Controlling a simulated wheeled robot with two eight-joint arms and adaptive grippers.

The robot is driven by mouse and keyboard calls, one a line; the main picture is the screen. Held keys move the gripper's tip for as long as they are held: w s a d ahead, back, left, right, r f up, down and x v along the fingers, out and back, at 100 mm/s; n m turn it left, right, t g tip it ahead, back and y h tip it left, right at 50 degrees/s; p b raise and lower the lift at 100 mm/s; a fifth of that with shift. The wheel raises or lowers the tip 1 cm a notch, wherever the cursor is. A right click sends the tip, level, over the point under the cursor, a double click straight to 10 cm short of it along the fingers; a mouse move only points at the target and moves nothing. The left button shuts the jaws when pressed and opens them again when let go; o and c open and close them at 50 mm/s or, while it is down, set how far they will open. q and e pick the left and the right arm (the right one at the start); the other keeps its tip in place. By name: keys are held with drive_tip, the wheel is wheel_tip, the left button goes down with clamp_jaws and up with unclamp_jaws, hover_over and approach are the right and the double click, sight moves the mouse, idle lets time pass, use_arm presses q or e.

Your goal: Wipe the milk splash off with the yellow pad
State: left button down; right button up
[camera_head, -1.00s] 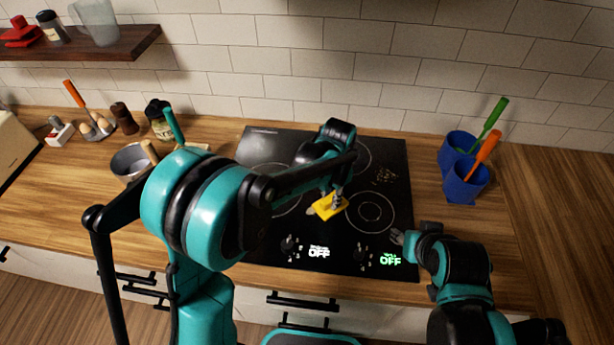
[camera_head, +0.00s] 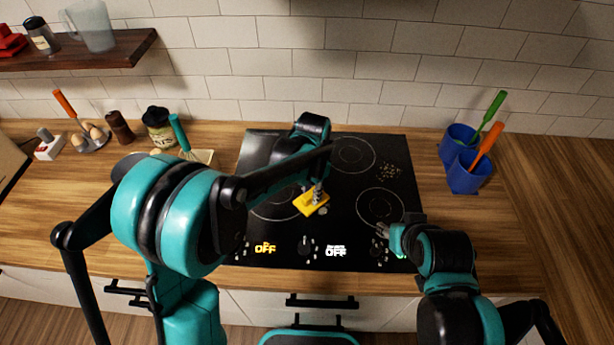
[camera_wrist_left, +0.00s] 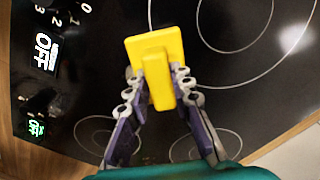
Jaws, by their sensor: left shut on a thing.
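The yellow pad (camera_head: 312,202) is over the black cooktop (camera_head: 345,225), left of the front right burner ring. My left gripper (camera_head: 318,188) is shut on the pad's raised grip. In the left wrist view the fingers (camera_wrist_left: 158,88) pinch that yellow grip from both sides, with the pad's plate (camera_wrist_left: 143,46) flat beyond it. I cannot tell whether the pad touches the glass. No milk splash shows in either current view; the area under the pad and arm is hidden. My right gripper (camera_head: 388,233) is near the cooktop's front right corner, its opening unclear.
Brown specks (camera_head: 388,172) lie on the cooktop's back right. Blue cups (camera_head: 467,173) with green and orange handled tools stand to the right. A jar (camera_head: 157,125), a pepper mill (camera_head: 119,127) and an egg holder (camera_head: 92,140) stand at left. Knobs line the front edge.

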use_arm(q)
drive_tip(key=r, duration=0.1)
drive_tip(key=r+p, duration=0.1)
drive_tip(key=r, duration=0.1)
drive_tip(key=shift+s+d+r+p, duration=0.1)
drive_tip(key=shift+d+r+p, duration=0.2)
drive_tip(key=shift+a+r+p, duration=0.15)
drive_tip(key=shift+r+p, duration=0.35)
drive_tip(key=shift+r, duration=0.15)
drive_tip(key=shift+r+p, duration=0.75)
drive_tip(key=shift+r, duration=0.4)
